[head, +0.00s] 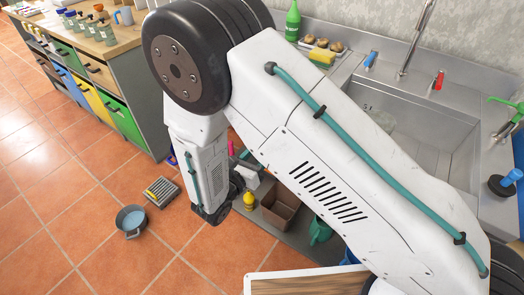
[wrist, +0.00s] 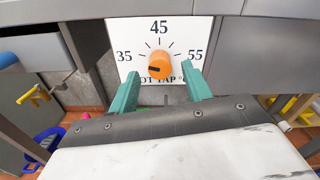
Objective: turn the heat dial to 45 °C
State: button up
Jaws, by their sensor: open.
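The heat dial is an orange knob (wrist: 160,64) on a white plate (wrist: 146,36) in the wrist view. The plate is marked 35 at left, 45 at top and 55 at right. The knob's dark pointer mark sits on its left side, tilted slightly down, on the 35 side and away from 45. My gripper (wrist: 160,76) is open, its two teal fingers on either side below the knob, with nothing between them. I cannot tell how far the fingertips are from the plate. In the head view my arm hides the dial.
Grey panels flank the plate. In the head view a sink (head: 420,125) is at right, a brown bin (head: 281,207) stands on a low shelf, and a pot (head: 131,220) sits on the tiled floor. A drawer cabinet (head: 120,75) stands at upper left. The floor at left is mostly clear.

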jog(key=shift+x, duration=0.85)
jog(key=c, duration=1)
jog(key=shift+m, duration=7.4)
